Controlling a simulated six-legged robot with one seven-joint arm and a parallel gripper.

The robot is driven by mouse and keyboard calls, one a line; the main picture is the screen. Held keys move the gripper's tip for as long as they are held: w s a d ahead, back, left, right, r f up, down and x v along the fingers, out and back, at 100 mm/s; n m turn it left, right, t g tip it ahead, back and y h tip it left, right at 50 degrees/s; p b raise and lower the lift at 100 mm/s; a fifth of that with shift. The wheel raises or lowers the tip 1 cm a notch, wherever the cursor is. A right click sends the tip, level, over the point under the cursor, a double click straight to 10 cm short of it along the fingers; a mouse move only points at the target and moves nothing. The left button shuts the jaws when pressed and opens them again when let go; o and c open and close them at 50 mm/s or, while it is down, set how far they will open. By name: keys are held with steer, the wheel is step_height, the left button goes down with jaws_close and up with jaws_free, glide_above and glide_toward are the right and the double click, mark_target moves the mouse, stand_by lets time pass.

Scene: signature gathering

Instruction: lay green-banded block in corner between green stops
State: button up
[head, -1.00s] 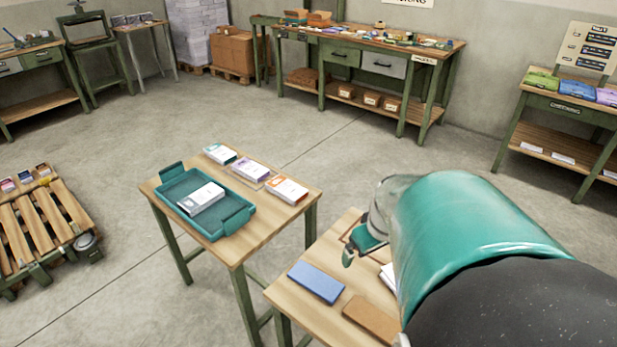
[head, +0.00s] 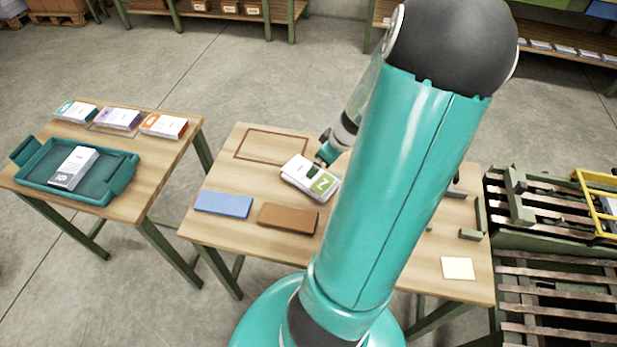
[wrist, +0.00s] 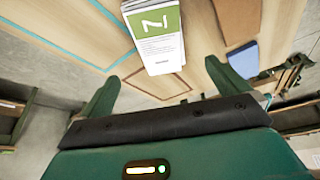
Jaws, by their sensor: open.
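The green-banded block (head: 303,180) is a white stack with a green end marked with a letter, lying flat and askew on the middle table (head: 250,253). It also shows in the wrist view (wrist: 160,45), ahead of and between the fingers. My gripper (head: 319,160) is low at the block's right side in the head view; in the wrist view my gripper (wrist: 161,73) has its fingers spread, with nothing clamped. Green stops stand at the table's right side: a long bar (head: 480,216) and a short piece (head: 471,234). My arm hides part of the table beside them.
A blue block (head: 223,204) and a brown block (head: 288,218) lie near the front edge. An empty brown outline (head: 271,146) is behind. A cream square (head: 457,268) lies front right. The left table holds a teal tray (head: 113,172). Slatted pallets (head: 545,285) stand right.

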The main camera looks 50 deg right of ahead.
mark_target(321, 188)
steer(key=x, duration=1.2)
steer(key=c, duration=1.3)
steer(key=shift+o, duration=0.2)
steer(key=shift+r, duration=0.15)
